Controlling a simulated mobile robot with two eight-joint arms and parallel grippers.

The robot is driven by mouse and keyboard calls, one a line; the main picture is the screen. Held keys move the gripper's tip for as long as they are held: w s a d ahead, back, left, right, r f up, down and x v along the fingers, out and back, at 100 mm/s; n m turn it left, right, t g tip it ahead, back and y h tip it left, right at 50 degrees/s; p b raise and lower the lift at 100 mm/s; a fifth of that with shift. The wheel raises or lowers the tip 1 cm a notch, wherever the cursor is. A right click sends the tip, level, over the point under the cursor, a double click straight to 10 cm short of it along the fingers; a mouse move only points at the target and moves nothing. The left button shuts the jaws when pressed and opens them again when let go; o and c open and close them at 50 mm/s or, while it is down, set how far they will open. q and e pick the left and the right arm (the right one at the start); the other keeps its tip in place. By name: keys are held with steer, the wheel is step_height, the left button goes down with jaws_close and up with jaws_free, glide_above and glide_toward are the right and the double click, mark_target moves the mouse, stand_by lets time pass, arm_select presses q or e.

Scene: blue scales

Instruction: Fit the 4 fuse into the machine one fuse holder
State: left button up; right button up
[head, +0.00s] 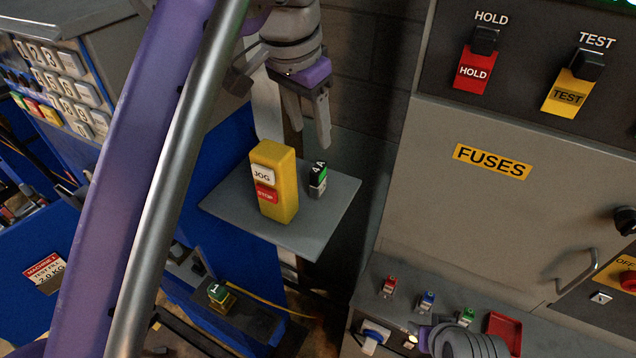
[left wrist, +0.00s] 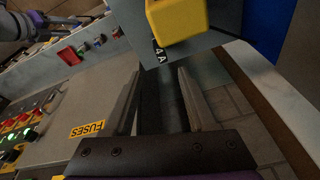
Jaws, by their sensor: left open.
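The 4 A fuse (head: 318,180), a small black block with a white "4A" mark and a green band, stands on a grey shelf (head: 325,215). In the left wrist view its label (left wrist: 160,56) shows just beyond the fingertips, partly behind a yellow block. My left gripper (head: 308,135) is open and empty, fingers pointing down, above and behind the fuse and apart from it. A blue cabinet at the left bears a "MACHINE 1" label (head: 45,270). I cannot make out its fuse holder. Part of my right arm shows at the bottom; its fingers cannot be made out.
A yellow JOG/STOP block (head: 273,182) stands close left of the fuse. A green block marked 1 (head: 218,293) sits on a dark box below. Red, blue and green small pieces (head: 428,300) and a red tray (head: 503,331) are on the ledge below the FUSES panel (head: 492,161).

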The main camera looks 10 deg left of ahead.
arm_select(q)
steer(key=n, duration=0.3)
steer(key=b, duration=0.1)
glide_above(317, 167)
steer(key=s, duration=0.2)
steer(key=shift+t, duration=0.3)
steer(key=f, duration=0.5)
steer(key=shift+w+a, duration=0.2)
steer(key=shift+a, duration=0.05)
steer(key=shift+b+x, duration=0.45)
steer(key=shift+x, duration=2.35)
arm_select(e)
steer(key=f, duration=0.1)
steer(key=s+f, duration=0.1)
steer(key=f, duration=0.1)
arm_select(q)
jaws_close()
